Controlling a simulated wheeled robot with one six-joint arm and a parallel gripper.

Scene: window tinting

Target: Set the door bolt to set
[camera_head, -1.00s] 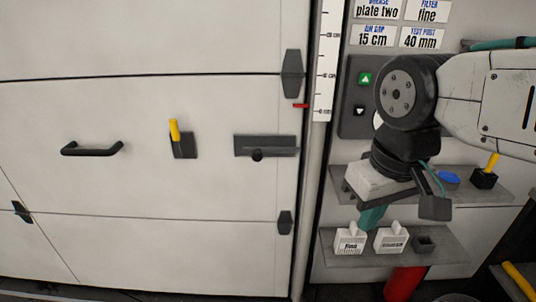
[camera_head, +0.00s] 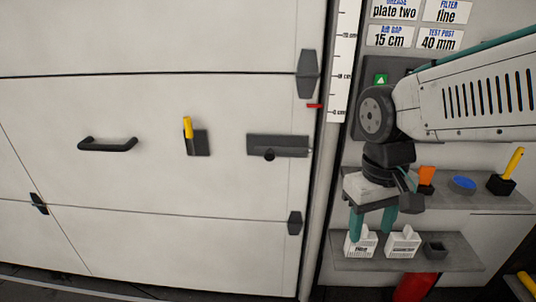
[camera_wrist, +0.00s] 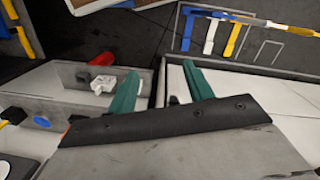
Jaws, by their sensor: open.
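The door bolt (camera_head: 278,145) is a dark grey plate with a bar and a round black knob (camera_head: 269,155) below it, on the right part of the white sectional door (camera_head: 200,100). Its bar reaches towards the door's right edge. My gripper (camera_head: 372,238) has teal fingers, which are apart and empty. It hangs in front of the shelves, right of the bolt and lower than it. The two fingers also show in the wrist view (camera_wrist: 160,88). The bolt cannot be made out in the wrist view.
A black pull handle (camera_head: 108,145) and a yellow lever (camera_head: 188,128) on a dark plate are left of the bolt. White boxes (camera_head: 403,243) stand on the lower shelf (camera_head: 460,257) near my fingers. A blue disc (camera_head: 463,184) and a yellow-handled tool (camera_head: 513,163) are on the upper shelf.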

